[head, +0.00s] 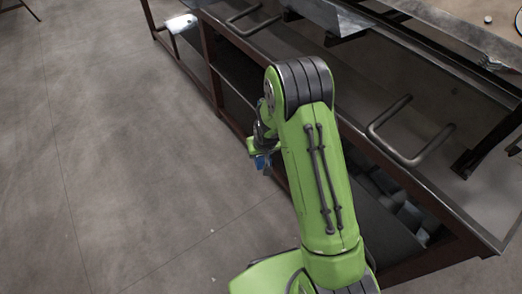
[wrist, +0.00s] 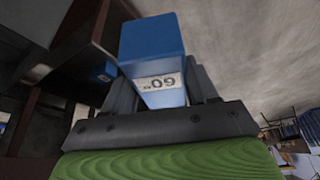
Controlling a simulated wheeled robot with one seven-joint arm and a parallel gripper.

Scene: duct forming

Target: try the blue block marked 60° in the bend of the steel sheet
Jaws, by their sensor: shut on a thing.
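The blue block marked 60° (wrist: 152,40) is in my gripper (wrist: 162,88), its white label upside down in the wrist view. A grey finger presses on each side of it. In the head view the block (head: 262,162) is a small blue patch below my gripper (head: 257,147), mostly hidden by my green arm. The gripper hangs beside the workbench, over the floor side. Bent metal pieces (head: 326,14) lie on the bench at the top; I cannot tell which is the steel sheet or see its bend clearly.
The dark-framed workbench (head: 415,180) runs diagonally along the right, with bar handles (head: 388,130) on it and grey pieces (head: 408,213) on its lower shelf. Another small blue object (wrist: 106,71) shows under a dark structure in the wrist view. The concrete floor (head: 110,150) at left is clear.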

